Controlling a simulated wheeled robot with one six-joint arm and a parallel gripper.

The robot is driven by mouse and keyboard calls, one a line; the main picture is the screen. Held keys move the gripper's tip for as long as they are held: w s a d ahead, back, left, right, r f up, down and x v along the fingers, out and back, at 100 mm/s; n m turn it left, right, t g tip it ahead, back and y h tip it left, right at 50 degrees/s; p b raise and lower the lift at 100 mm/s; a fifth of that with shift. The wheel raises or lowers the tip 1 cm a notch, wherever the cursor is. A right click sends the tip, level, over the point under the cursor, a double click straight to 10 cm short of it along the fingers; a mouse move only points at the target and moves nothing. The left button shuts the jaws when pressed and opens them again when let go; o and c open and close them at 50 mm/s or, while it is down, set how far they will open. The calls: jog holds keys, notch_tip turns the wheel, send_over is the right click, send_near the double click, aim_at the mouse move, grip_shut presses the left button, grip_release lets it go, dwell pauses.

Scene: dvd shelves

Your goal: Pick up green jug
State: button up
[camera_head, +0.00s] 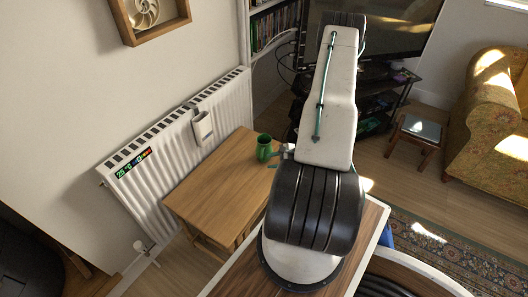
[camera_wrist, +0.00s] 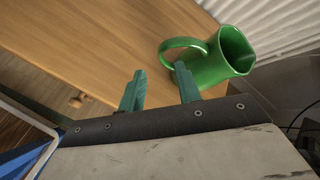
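The green jug (camera_head: 264,148) stands on the wooden side table (camera_head: 210,190), near the table's far right corner. In the wrist view the jug (camera_wrist: 215,62) is at the upper right, with its handle pointing left toward my gripper (camera_wrist: 160,88). The two teal fingers are apart with a gap between them, and no object is held. The right fingertip overlaps the jug's handle and lower body in the picture; I cannot tell whether it touches. In the head view my arm hides most of the gripper.
A white radiator (camera_head: 175,150) runs along the wall behind the table. A dark TV stand (camera_head: 375,105), a small stool (camera_head: 418,133) and a patterned sofa (camera_head: 490,110) are at the right. The table top left of the jug is clear.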

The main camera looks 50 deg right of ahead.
jog(key=x, duration=0.6)
jog(key=shift+w+a+r, duration=0.15)
jog(key=shift+w+r, duration=0.1)
grip_shut()
